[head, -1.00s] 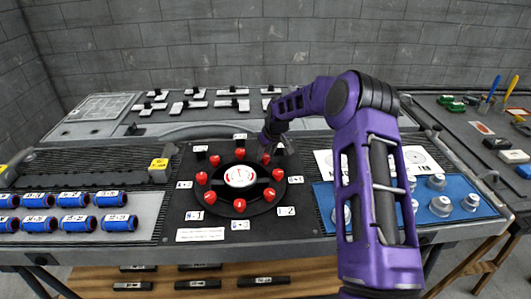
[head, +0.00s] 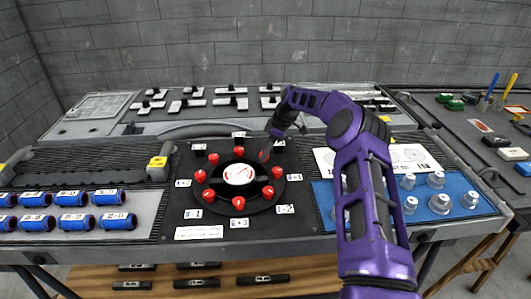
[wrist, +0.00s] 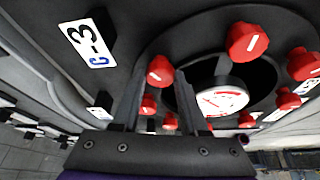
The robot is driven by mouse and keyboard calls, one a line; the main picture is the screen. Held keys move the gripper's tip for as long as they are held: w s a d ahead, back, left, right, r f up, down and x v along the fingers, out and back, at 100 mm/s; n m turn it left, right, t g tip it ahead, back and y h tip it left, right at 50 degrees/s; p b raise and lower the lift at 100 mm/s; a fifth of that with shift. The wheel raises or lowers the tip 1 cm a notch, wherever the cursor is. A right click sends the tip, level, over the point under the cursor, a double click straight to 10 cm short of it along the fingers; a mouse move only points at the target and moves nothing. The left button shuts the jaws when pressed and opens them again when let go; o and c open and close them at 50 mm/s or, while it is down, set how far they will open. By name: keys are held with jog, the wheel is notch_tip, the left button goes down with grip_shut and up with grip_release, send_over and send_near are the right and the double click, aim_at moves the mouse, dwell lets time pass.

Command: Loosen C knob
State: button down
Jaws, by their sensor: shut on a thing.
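A round black plate (head: 256,204) carries a ring of several red knobs around a white centre disc (head: 238,174) with a red mark. My gripper (head: 268,147) is at the plate's back right, shut on one red knob (head: 264,156). In the wrist view this knob (wrist: 160,72) sits between the two fingertips. A tag reading C-3 (wrist: 90,42) stands just beside it on a black block. Another red knob (wrist: 247,41) stands apart to the right. I cannot tell whether the held knob has turned.
Blue cylinders (head: 72,196) lie on a pale tray at the left. Clear-topped pieces (head: 440,203) stand on a blue mat at the right. A yellow block (head: 158,163) is left of the plate. Black-handled pieces (head: 230,102) line the back.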

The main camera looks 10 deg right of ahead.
jog(key=shift+n+g, duration=0.5)
jog(key=shift+n, duration=0.7)
jog(key=shift+c, duration=2.2)
grip_release()
